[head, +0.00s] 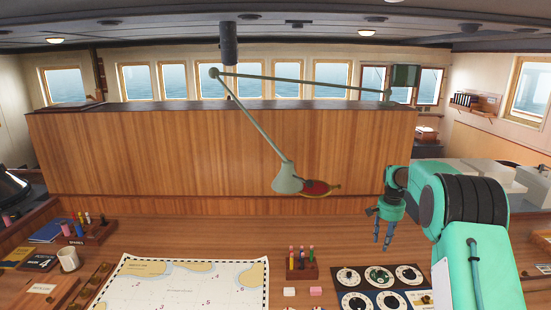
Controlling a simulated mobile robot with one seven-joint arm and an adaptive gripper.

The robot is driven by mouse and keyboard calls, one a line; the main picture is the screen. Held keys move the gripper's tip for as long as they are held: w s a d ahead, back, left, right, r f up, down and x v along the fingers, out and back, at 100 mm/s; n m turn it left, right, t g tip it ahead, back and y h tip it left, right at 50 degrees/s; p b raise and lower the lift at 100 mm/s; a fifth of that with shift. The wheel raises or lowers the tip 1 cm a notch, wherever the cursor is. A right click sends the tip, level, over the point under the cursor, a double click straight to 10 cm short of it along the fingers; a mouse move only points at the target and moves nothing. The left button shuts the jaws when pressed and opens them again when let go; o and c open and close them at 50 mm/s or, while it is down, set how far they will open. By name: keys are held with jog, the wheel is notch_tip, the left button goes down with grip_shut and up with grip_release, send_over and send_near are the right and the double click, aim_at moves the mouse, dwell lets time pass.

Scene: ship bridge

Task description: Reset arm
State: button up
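My teal arm (467,250) rises at the right of the head view and bends over toward the desk. My gripper (382,242) hangs from its end, pointing down above the back right of the desk. Its two dark fingers stand apart with a visible gap. Nothing shows between them. The gripper is clear of the panel of dials (380,280) in front of it.
A lamp (287,178) on a long jointed arm hangs left of my gripper. A chart (180,285) covers the middle of the wooden desk. A wooden partition (200,150) rises behind.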

jog(key=s+a+r+n+t+b, duration=0.1)
jog(key=s+a+r+n+b, duration=0.1)
jog(key=s+a+r, duration=0.7)
jog(key=s+a+r+n+t+b, duration=0.15)
jog(key=s+a+r, duration=0.45)
jog(key=s+r, duration=0.7)
jog(key=s+a+f+n+t+b, duration=0.1)
jog(key=s+a, duration=0.1)
jog(key=s, duration=0.7)
jog(key=s+a+n+b, duration=0.1)
jog(key=s+a, duration=0.2)
jog(key=s, duration=0.5)
jog(key=s+a+f+n+t+b, duration=0.1)
jog(key=s+f, duration=0.3)
jog(key=s, duration=0.4)
jog(key=s+a+f+n, duration=0.1)
jog(key=s+a+f, duration=0.1)
jog(key=s, duration=0.7)
jog(key=shift+s+f+t+b, duration=0.3)
jog(key=shift+f+t+b, duration=0.05)
jog(key=shift+f, duration=0.5)
jog(key=shift+a+n, duration=0.1)
jog(key=shift+n, duration=0.15)
notch_tip(320, 180, down, 12)
jog(key=b, duration=1.2)
jog(key=shift+c, duration=0.2)
